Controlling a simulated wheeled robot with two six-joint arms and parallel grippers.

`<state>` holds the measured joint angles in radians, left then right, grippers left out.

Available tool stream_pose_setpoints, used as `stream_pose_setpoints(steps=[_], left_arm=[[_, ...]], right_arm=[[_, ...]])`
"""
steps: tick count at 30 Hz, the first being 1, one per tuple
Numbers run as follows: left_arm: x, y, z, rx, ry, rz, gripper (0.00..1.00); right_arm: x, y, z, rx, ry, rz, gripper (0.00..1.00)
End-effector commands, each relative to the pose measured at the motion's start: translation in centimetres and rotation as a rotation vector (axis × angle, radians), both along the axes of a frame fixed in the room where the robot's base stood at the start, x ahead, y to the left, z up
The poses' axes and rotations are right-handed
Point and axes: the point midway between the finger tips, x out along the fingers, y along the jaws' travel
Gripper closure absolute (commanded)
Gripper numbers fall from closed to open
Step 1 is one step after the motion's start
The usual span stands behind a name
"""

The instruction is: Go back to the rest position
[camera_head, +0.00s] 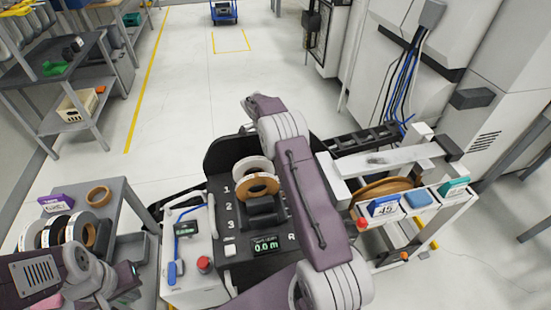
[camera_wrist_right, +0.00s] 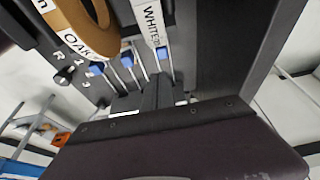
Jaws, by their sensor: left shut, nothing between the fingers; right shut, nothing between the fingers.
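My left gripper (camera_head: 128,278) is at the lower left in the head view, beside the grey cart and apart from the white control box. It is shut and holds nothing. My right arm reaches up through the middle of the head view, over the dark machine with numbered slots (camera_head: 226,240). In the right wrist view my right gripper (camera_wrist_right: 150,100) is shut and empty, its dark fingers close to the machine's panel. A brown roll labelled OAK (camera_wrist_right: 88,20) and a tag reading WHITE (camera_wrist_right: 150,22) show just beyond it. I cannot tell whether the fingers touch anything.
The grey cart (camera_head: 118,200) at left bears several tape rolls (camera_head: 62,235) and a purple box (camera_head: 56,203). The white control box (camera_head: 190,255) has a red button. A framed stand (camera_head: 385,258) with a large brown coil is at right.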

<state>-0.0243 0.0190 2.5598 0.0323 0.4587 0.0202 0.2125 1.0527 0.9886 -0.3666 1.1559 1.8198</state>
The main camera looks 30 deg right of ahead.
Motion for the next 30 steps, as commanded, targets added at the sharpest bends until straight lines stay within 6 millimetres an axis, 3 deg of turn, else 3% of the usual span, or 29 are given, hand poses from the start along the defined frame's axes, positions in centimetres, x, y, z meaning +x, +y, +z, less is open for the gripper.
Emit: stream_pose_setpoints(steps=[12, 14, 17, 19, 23, 26, 30], left_arm=[[0.0, 0.0, 0.2, 0.000, 0.000, 0.000, 1.00], [0.0, 0.0, 0.2, 0.000, 0.000, 0.000, 1.00], [0.0, 0.0, 0.2, 0.000, 0.000, 0.000, 1.00], [0.0, 0.0, 0.2, 0.000, 0.000, 0.000, 1.00], [0.0, 0.0, 0.2, 0.000, 0.000, 0.000, 1.00], [0.0, 0.0, 0.2, 0.000, 0.000, 0.000, 1.00], [0.0, 0.0, 0.2, 0.000, 0.000, 0.000, 1.00]], right_arm=[[0.2, 0.2, 0.7, -0.002, -0.004, 0.009, 1.00], [0.9, 0.6, 2.1, -0.008, -0.032, 0.020, 1.00], [2.1, 2.1, 6.7, -0.021, -0.104, 0.053, 1.00], [1.0, 4.2, 9.5, -0.008, -0.117, 0.079, 1.00], [-2.7, 8.5, 12.3, 0.053, -0.112, 0.206, 1.00], [-6.7, 11.8, 12.8, 0.114, -0.078, 0.405, 1.00], [-13.8, 15.8, 11.4, 0.201, -0.013, 0.778, 1.00]])
